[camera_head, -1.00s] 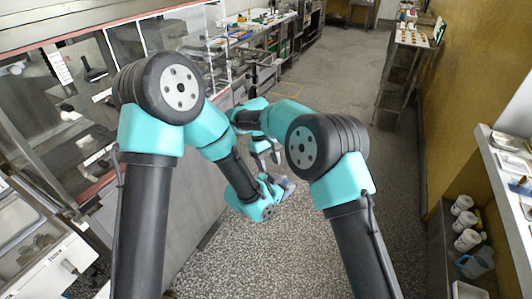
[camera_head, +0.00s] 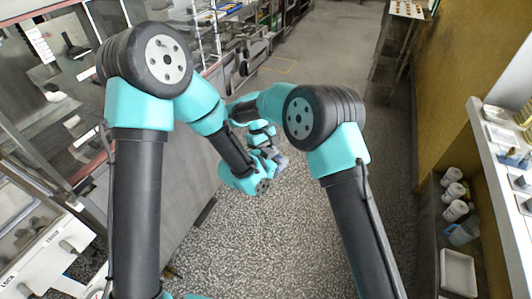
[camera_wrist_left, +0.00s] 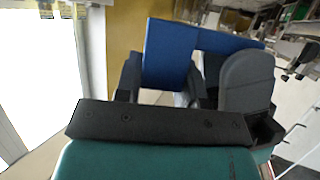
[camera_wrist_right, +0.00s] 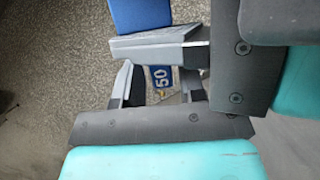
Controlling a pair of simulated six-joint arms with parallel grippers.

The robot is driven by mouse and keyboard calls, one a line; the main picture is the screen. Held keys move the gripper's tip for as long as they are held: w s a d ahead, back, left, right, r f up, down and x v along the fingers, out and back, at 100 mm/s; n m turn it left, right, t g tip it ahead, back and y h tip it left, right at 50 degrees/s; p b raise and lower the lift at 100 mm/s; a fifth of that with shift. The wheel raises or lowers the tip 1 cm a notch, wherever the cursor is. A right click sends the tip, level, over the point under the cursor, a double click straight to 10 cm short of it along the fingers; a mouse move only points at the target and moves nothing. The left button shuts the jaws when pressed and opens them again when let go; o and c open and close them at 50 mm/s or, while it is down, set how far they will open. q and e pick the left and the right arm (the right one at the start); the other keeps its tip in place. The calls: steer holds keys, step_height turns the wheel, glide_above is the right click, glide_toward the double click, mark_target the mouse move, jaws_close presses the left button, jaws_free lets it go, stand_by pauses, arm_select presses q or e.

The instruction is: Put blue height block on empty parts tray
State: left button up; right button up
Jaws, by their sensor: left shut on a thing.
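My left gripper (camera_head: 274,156) is shut on the blue height block (camera_wrist_left: 165,52), which stands out past its fingers in the left wrist view. In the right wrist view the block (camera_wrist_right: 162,76) shows the number 50, and a left finger crosses in front of it. My right gripper (camera_wrist_right: 160,84) is open, its fingers apart with the block's end seen between them; I see no contact. In the head view the two grippers are close together over the floor. Trays (camera_head: 502,136) lie on the right-hand counter; I cannot tell which one is the empty parts tray.
The right-hand counter (camera_head: 489,165) runs along the yellow wall. Below it are white tubs (camera_head: 454,191), a jug (camera_head: 463,233) and a white bin (camera_head: 458,272). Machinery (camera_head: 70,130) stands on the left. The speckled floor (camera_head: 285,240) between is clear.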

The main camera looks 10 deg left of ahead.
steer(key=c, duration=0.6)
arm_select(q)
steer(key=o, duration=1)
arm_select(e)
jaws_close()
arm_select(q)
steer(key=shift+o, duration=0.2)
steer(key=v, duration=0.8)
steer(key=s+a+f+n+g+y, duration=0.1)
steer(key=s+a+f+n+g, duration=0.2)
steer(key=f, duration=0.5)
steer(key=s+a+f+n+g+y, duration=0.2)
steer(key=s+a+f+n+g, duration=0.1)
steer(key=s+a+f, duration=0.2)
steer(key=s+a+f+n+g+y, duration=0.2)
steer(key=s+f, duration=0.6)
steer(key=f, duration=0.4)
steer(key=shift+a+n+g, duration=0.8)
steer(key=shift+a+n, duration=0.1)
steer(key=shift+a, duration=0.15)
steer(key=shift+f, duration=0.15)
